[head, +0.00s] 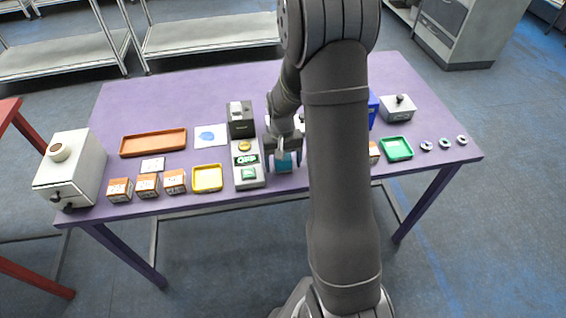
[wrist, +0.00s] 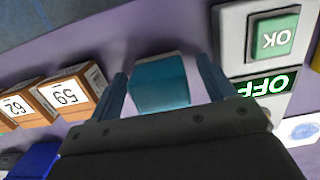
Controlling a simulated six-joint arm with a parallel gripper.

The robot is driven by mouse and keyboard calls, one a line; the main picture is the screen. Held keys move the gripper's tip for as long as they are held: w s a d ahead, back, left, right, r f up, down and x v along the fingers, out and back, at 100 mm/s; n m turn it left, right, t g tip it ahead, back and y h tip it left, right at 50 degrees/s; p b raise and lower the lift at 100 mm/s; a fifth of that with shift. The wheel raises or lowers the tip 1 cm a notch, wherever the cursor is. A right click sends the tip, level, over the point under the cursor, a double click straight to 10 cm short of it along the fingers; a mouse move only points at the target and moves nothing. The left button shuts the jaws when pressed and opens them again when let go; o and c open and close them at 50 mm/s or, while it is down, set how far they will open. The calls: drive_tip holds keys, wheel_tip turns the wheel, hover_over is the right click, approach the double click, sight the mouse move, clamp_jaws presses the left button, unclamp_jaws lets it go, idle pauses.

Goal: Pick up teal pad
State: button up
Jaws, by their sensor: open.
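The teal pad (wrist: 160,82) is a small block on the purple table, and in the wrist view it lies between the two fingers of my gripper (wrist: 168,85). The fingers are spread, with a visible gap on the pad's right side and a narrower one on its left. In the head view, my gripper (head: 285,158) points down over the teal pad (head: 284,166), just right of the scanner unit. My arm hides part of the table to the right of the pad.
The scanner unit (head: 247,162) with a green OK button stands close to the left. Numbered orange boxes (wrist: 66,92) stand on the other side. A yellow tray (head: 207,178), a green tray (head: 397,148) and an orange tray (head: 153,142) lie further out.

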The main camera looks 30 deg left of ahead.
drive_tip(key=c, duration=1.1)
drive_tip(key=shift+o, duration=0.2)
drive_tip(key=shift+r, duration=0.15)
wheel_tip(320, 180, up, 4)
drive_tip(key=shift+f, duration=0.1)
drive_tip(key=w+d+r, duration=0.2)
drive_tip(key=d+r, duration=0.5)
drive_tip(key=d, duration=0.4)
drive_tip(key=shift+w+d, duration=0.2)
drive_tip(key=shift+w, duration=0.2)
